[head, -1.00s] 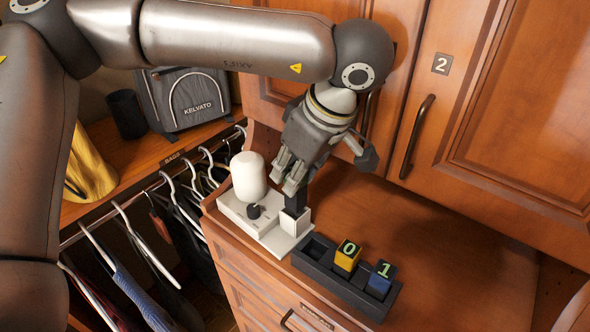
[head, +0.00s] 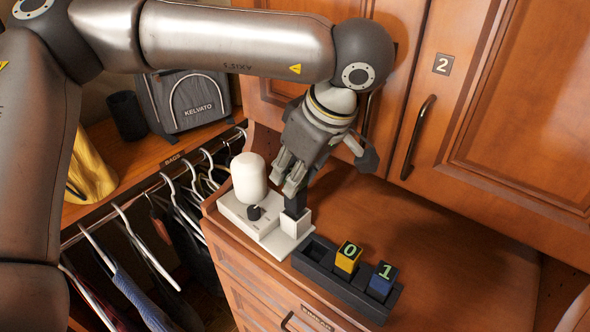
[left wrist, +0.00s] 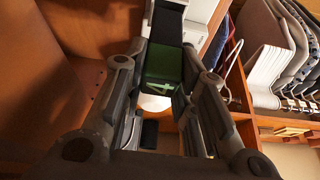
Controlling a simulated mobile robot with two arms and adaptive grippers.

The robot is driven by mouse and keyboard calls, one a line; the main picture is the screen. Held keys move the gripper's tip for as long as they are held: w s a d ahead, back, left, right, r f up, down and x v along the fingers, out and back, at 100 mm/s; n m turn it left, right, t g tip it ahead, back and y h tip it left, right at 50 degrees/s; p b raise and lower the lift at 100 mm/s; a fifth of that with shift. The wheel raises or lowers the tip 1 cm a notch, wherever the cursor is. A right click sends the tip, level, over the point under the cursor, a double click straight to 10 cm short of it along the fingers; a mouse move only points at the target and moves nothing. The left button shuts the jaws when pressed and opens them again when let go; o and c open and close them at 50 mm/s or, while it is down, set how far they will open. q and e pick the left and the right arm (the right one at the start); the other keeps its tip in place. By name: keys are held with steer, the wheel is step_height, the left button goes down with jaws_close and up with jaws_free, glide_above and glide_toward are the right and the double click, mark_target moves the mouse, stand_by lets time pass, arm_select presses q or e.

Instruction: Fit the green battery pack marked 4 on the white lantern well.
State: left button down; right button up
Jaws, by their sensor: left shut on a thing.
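The white lantern stands on the cabinet top, with a pale dome (head: 248,178), a flat base (head: 236,209) with a black knob, and a square white well (head: 296,223) at its right end. My left gripper (head: 290,181) is above the well, shut on the green battery pack (left wrist: 165,65), whose green face marked 4 shows in the left wrist view. In the head view the pack's dark lower part (head: 295,205) is upright at the well's mouth. I cannot tell how deep it sits. My right gripper is in neither view.
A dark tray (head: 320,271) just right of the lantern holds a yellow pack marked 0 (head: 347,257) and a blue pack marked 1 (head: 382,280). Cabinet doors (head: 500,90) rise behind. Hangers with clothes (head: 140,240) are at the left. The cabinet top is clear at right.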

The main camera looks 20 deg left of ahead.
mark_target(288, 207)
arm_select(q)
steer(key=shift+f, duration=0.2)
steer(key=shift+f+b, duration=0.15)
steer(key=shift+b, duration=0.15)
steer(key=shift+s+a+f+b, duration=0.1)
steer(key=shift+s+f+b, duration=0.05)
steer(key=shift+f+b, duration=0.45)
steer(key=shift+f, duration=0.3)
steer(key=shift+s+f+b, duration=0.15)
steer(key=shift+f+b, duration=0.6)
steer(key=shift+b, duration=0.1)
steer(key=shift+f, duration=0.1)
steer(key=shift+f, duration=0.15)
steer(key=shift+s+f+b, duration=0.1)
steer(key=shift+f+b, duration=0.6)
steer(key=shift+b, duration=0.1)
